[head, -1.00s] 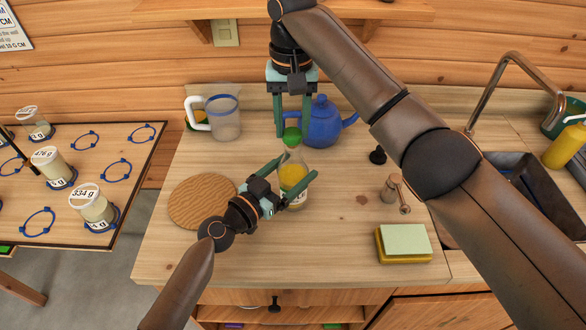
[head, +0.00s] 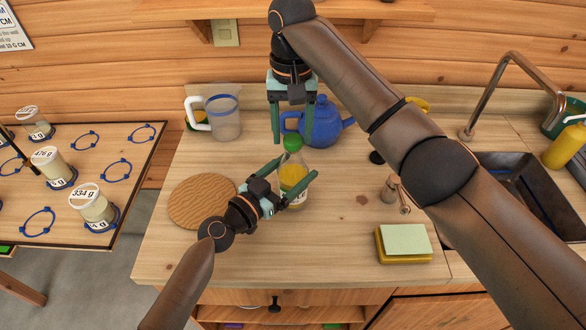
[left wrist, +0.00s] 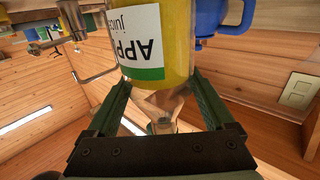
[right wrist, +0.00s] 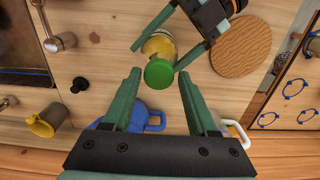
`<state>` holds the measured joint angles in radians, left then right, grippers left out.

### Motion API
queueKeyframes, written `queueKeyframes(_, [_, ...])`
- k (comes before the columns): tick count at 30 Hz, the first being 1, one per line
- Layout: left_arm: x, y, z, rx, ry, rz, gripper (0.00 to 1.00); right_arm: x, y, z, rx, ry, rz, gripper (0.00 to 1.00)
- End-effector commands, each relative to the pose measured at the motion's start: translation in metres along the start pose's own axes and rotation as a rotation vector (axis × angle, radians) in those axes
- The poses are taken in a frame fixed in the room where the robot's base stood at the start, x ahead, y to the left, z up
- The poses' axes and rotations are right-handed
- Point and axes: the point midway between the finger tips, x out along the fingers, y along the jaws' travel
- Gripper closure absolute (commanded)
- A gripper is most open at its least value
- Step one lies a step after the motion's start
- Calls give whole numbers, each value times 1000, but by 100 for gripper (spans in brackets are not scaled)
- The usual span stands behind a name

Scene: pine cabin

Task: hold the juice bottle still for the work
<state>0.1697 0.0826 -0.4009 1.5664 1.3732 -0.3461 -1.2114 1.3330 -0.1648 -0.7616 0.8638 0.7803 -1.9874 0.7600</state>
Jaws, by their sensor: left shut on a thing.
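The juice bottle (head: 294,174), clear with yellow juice and a green cap (head: 292,143), stands upright on the counter. Its apple juice label (left wrist: 140,42) shows in the left wrist view. My left gripper (head: 298,191) is shut on the bottle from the front left, with a finger on either side. My right gripper (head: 292,138) points down at the cap with its fingers apart and a gap on each side. In the right wrist view the cap (right wrist: 159,73) lies just ahead of the open fingertips, apart from them. The cap hides part of the bottle there.
A blue teapot (head: 323,125) stands close behind the bottle, and a clear pitcher (head: 224,122) is at back left. A round wooden board (head: 195,201) lies left. A wooden-handled tool (head: 391,190), a sponge (head: 404,244) and the sink (head: 520,180) are right. The front counter is clear.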

Motion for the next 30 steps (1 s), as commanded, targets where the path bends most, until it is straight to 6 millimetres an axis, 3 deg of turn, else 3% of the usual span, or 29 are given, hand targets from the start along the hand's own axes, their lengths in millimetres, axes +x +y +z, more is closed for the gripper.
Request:
queueKeyframes(5, [0, 0, 0, 0, 0, 0, 100, 0, 0, 0, 0, 0, 1, 21])
queueKeyframes(15, [0, 0, 0, 0, 0, 0, 100, -6, 0, -1, 0, 2, 1, 21])
queueKeyframes(30, [0, 0, 0, 0, 0, 0, 100, -94, 0, 0, 3, 4, 2, 21])
